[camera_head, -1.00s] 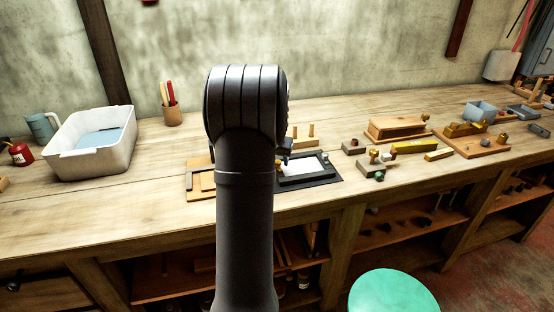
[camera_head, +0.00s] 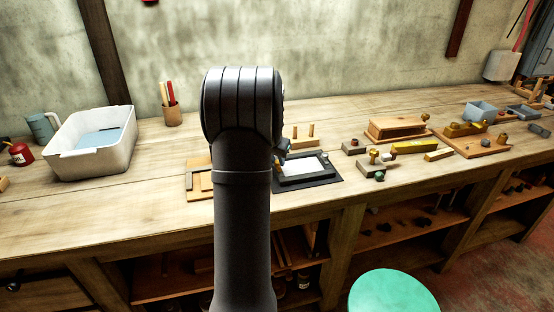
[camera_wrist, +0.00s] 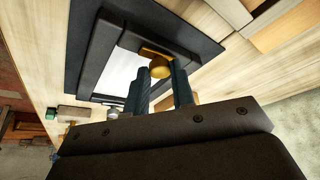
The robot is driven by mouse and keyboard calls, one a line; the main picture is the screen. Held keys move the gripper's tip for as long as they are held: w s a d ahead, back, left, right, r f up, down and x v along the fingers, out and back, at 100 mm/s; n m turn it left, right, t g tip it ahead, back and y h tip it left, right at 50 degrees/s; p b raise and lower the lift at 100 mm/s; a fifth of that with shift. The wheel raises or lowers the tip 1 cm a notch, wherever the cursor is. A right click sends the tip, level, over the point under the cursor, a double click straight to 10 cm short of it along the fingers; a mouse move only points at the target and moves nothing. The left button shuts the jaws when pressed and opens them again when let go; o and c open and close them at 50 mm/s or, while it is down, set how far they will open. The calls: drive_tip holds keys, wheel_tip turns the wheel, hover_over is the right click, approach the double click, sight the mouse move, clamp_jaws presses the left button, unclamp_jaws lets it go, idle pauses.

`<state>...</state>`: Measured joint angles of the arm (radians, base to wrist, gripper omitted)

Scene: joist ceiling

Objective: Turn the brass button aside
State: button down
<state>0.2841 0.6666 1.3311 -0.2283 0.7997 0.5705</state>
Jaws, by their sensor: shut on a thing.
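The brass button (camera_wrist: 160,67) shows in the wrist view at the inner edge of a dark frame (camera_wrist: 100,52) around a white panel (camera_wrist: 122,72). A flat brass piece reaches from the button towards the frame. My gripper (camera_wrist: 161,74) is shut on the button, one dark finger on each side of it. In the head view, the frame (camera_head: 322,176) lies on a black mat on the bench, and my arm hides the button and most of my gripper (camera_head: 284,150).
A wooden board (camera_head: 198,180) lies left of the frame, partly behind my arm. A wooden block with pegs (camera_head: 303,143) stands just behind it. Small blocks (camera_head: 370,172) and a yellow bar (camera_head: 414,147) lie to the right. A white tub (camera_head: 92,142) stands far left.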

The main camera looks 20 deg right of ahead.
drive_tip(key=shift+m, duration=0.5)
drive_tip(key=shift+h, duration=0.3)
drive_tip(key=c, duration=1.2)
unclamp_jaws()
drive_tip(key=v, duration=1.7)
drive_tip(key=shift+w+r, duration=0.2)
drive_tip(key=shift+r, duration=0.1)
